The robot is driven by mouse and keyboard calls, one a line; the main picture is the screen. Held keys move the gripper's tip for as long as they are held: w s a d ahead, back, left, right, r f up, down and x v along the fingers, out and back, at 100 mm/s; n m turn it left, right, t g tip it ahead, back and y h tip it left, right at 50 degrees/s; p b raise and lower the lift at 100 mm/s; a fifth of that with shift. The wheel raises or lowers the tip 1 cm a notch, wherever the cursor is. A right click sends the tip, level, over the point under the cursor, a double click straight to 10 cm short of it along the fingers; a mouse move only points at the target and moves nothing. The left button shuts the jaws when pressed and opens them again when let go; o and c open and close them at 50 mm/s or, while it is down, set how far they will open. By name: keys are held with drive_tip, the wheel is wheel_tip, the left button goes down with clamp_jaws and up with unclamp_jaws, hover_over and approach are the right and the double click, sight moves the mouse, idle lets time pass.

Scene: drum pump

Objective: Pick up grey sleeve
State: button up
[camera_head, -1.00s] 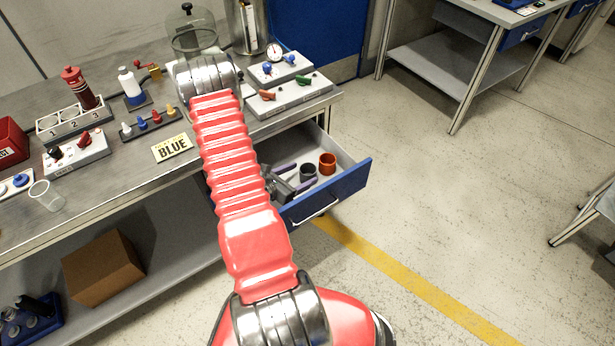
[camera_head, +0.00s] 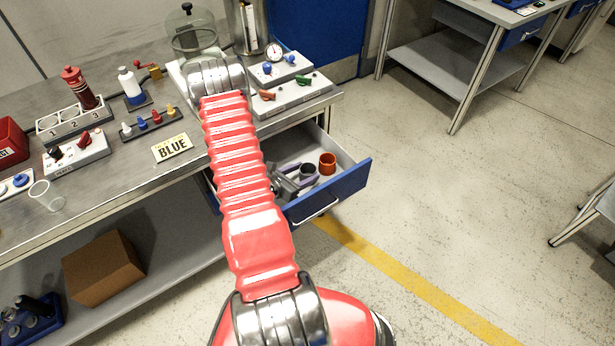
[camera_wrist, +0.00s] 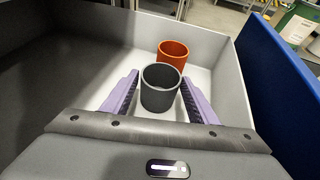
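The grey sleeve (camera_wrist: 160,92) is a dark grey, open-topped cylinder standing upright on the floor of the open drawer. In the wrist view it is between the two purple fingers of my gripper (camera_wrist: 158,98), with a visible gap on each side at least near the fingers' bases. My gripper is open. In the head view the grey sleeve (camera_head: 307,170) is small, with the purple fingers of my gripper (camera_head: 300,171) on either side of it. An orange sleeve (camera_wrist: 173,54) stands just beyond the grey one; it also shows in the head view (camera_head: 327,163).
The drawer's blue front (camera_head: 335,190) and pale side walls (camera_wrist: 190,33) enclose the sleeves closely. The drawer floor is otherwise bare where visible.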

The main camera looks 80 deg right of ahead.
drive_tip(key=c, duration=0.7)
drive_tip(key=shift+r, duration=0.15)
drive_tip(key=shift+r, duration=4.85)
